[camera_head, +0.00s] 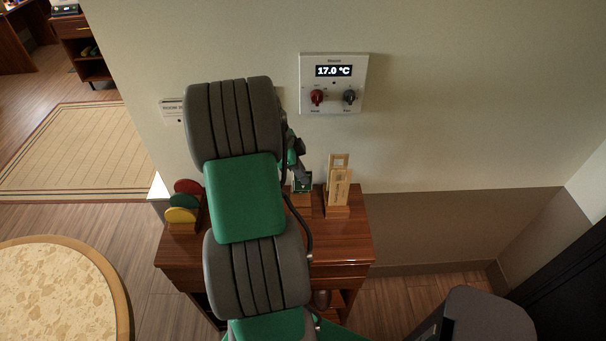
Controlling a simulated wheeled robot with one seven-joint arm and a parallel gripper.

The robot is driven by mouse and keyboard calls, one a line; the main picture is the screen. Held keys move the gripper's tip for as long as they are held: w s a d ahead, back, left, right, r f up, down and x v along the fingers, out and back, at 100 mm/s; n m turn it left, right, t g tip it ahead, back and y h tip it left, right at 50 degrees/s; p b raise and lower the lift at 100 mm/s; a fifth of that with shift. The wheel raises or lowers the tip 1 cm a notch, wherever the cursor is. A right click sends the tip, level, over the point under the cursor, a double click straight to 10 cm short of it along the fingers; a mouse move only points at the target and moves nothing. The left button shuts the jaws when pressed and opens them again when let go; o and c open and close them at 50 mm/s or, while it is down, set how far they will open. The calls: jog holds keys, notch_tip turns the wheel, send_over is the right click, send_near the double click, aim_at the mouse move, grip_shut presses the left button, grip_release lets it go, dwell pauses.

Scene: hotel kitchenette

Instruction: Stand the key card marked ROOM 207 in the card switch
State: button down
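My gripper (299,160) is mostly hidden behind my own arm, above the back of the wooden cabinet. Its fingers are too small and covered to tell whether they are open or shut. A small dark green item (302,182) is just below it, by a low wooden block; I cannot tell whether they touch. Tan upright cards or tags (340,185) stand in a wooden holder (337,212) to the right. No ROOM 207 marking is readable. A white wall plate (172,108) with small lettering is partly behind my arm; I cannot tell whether it is the card switch.
The wooden cabinet (340,240) stands against the wall, its right top clear. Red, green and yellow discs (182,214) stand in a rack at its left. A wall panel (333,83) reads 17.0 °C, with two knobs. A round table (60,290) is at lower left.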

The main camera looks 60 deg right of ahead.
notch_tip(320, 180, down, 2)
jog(key=shift+w+a+b, duration=0.1)
jog(key=shift+w+b, duration=0.05)
jog(key=shift+b, duration=0.3)
jog(key=shift+f+b, duration=1.25)
jog(key=shift+f, duration=1.55)
jog(key=shift+f+b, duration=1.2)
jog(key=shift+f, duration=0.15)
jog(key=c, duration=2.1)
grip_release()
jog(key=o, duration=0.5)
